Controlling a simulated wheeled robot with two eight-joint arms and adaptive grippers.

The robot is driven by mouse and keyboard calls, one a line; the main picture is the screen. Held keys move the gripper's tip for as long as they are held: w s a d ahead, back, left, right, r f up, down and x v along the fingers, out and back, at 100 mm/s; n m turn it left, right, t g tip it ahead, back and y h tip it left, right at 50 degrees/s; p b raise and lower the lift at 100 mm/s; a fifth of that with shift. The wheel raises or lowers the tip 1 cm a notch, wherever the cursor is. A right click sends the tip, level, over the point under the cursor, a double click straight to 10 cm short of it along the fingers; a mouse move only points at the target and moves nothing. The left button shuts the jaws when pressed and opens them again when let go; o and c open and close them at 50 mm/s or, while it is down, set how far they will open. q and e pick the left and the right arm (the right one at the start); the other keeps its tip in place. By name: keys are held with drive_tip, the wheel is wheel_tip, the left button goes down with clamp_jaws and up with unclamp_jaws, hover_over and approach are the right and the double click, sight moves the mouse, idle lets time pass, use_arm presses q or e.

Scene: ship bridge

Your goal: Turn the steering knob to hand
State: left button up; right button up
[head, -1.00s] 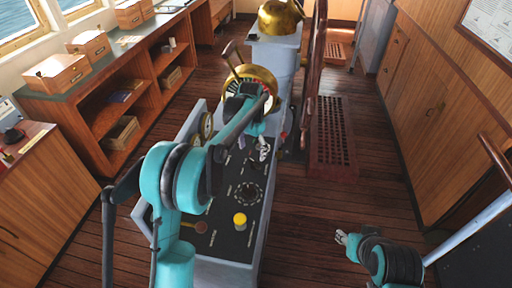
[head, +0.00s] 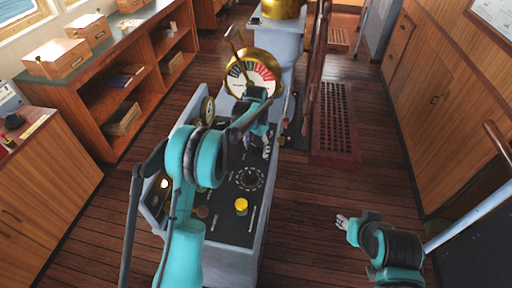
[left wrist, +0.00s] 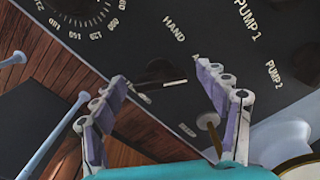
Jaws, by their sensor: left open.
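The steering knob (left wrist: 160,70) is a dark round knob on the black console panel, beside the HAND label, in the left wrist view. A short pale line shows by it; I cannot tell surely where the knob points. My left gripper (left wrist: 162,80) is open, its two purple-padded fingers on either side of the knob in this view. Whether they touch it is not clear. In the head view my left gripper (head: 266,143) is over the upper part of the console panel (head: 228,228) and hides the knob. My right gripper (head: 342,222) is low at the right, away from the console; its jaws are too small to read.
A numbered dial (head: 249,178) and a yellow button (head: 241,206) are on the panel. A brass telegraph (head: 253,70) stands behind my left gripper. PUMP labels and other knobs (left wrist: 308,62) lie close to the right finger.

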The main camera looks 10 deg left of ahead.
use_arm(q)
drive_tip(key=c, duration=1.2)
drive_tip(key=shift+o, duration=0.2)
drive_tip(key=shift+n, duration=0.3)
drive_tip(key=n, duration=0.5)
drive_tip(key=shift+d+n, duration=0.15)
drive_tip(key=shift+n, duration=0.15)
drive_tip(key=n, duration=0.5)
drive_tip(key=shift+d+n, duration=0.1)
drive_tip(key=shift+n, duration=0.2)
